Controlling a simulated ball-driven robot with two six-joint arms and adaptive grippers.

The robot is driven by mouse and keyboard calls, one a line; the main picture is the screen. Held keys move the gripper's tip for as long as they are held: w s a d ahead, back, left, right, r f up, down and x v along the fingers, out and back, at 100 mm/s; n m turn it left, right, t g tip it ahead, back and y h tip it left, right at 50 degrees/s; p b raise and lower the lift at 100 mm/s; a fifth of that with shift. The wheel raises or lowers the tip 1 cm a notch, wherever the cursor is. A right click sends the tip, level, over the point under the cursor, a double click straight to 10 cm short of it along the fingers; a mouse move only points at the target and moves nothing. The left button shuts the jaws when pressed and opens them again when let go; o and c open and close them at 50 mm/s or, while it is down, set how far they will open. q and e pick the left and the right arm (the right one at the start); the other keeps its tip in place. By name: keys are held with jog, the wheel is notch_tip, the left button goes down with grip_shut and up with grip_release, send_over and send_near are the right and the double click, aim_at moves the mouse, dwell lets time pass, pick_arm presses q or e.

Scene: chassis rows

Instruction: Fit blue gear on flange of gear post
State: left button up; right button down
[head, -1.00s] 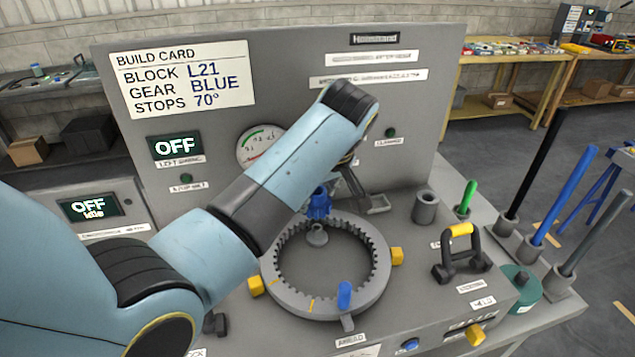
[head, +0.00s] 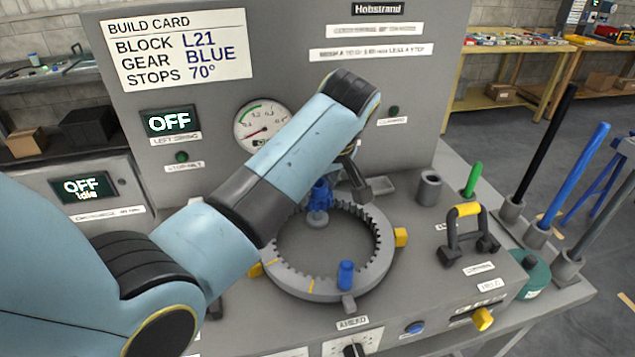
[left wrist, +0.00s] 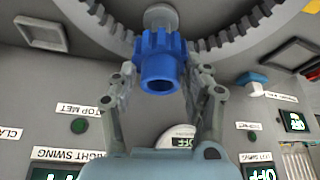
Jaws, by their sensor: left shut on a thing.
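The blue gear (head: 320,193) is held upright by my left gripper (left wrist: 158,78), whose two fingers close on its sides in the left wrist view, where the toothed blue gear (left wrist: 158,60) shows its open round end toward the camera. The gear post's grey round flange (head: 317,219) shows just below the gear in the head view, inside the toothed ring. In the left wrist view the flange (left wrist: 160,15) is partly behind the gear. I cannot tell whether gear and flange touch. My left arm hides part of the gripper in the head view. My right gripper is not in view.
The grey toothed ring (head: 375,268) surrounds the post, with yellow blocks (head: 400,237) and a blue-knobbed handle (head: 346,274). To the right stand a grey cup (head: 429,188), a yellow-gripped handle (head: 466,236) and tall rods (head: 574,185). The upright panel (head: 290,35) is behind.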

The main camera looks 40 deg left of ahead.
aim_at(318, 201)
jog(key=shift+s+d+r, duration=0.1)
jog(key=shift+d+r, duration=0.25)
pick_arm(q)
jog(key=shift+f, duration=0.7)
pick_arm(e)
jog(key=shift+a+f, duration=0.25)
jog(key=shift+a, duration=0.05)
pick_arm(q)
jog(key=shift+f, duration=0.25)
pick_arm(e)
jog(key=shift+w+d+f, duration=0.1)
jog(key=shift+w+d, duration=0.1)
pick_arm(q)
jog(key=shift+f, duration=0.25)
jog(key=shift+f+b, duration=0.7)
jog(key=shift+f, duration=0.15)
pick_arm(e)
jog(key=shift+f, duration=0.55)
pick_arm(q)
jog(key=shift+f, duration=0.15)
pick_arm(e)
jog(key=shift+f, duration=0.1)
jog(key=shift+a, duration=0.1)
